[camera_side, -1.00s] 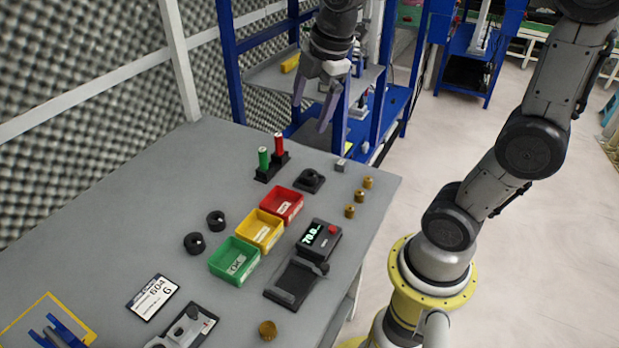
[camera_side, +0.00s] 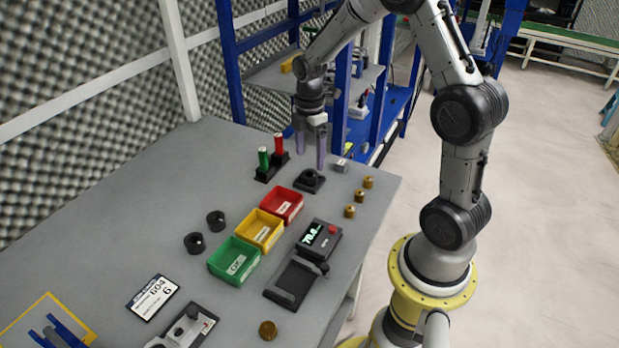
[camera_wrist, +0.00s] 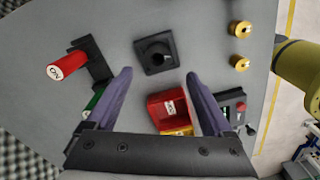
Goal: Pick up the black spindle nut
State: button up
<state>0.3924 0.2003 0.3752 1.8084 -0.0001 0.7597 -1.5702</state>
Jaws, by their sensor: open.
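A black piece with a square base and a round, holed collar, which looks like the spindle nut (camera_side: 309,182), sits on the grey table behind the red bin. In the wrist view the black spindle nut (camera_wrist: 156,52) shows whole, just beyond the fingertips and roughly centred between them. My gripper (camera_side: 311,160) points down above it, apart from it. Its two purple fingers are spread with nothing between them, as the wrist view of my gripper (camera_wrist: 159,75) also shows.
Red (camera_side: 283,205), yellow (camera_side: 260,230) and green (camera_side: 234,262) bins stand in a row. A holder with red (camera_side: 279,144) and green (camera_side: 263,159) cylinders stands left of the nut. Brass pieces (camera_side: 360,195) are to the right. Two black rings (camera_side: 205,232) lie left of the bins.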

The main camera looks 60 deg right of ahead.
aim_at(309, 170)
jog(key=shift+w+d+f, duration=0.1)
jog(key=shift+f, duration=1.45)
jog(key=shift+w+d+f, duration=0.1)
jog(key=shift+f, duration=1.45)
grip_shut()
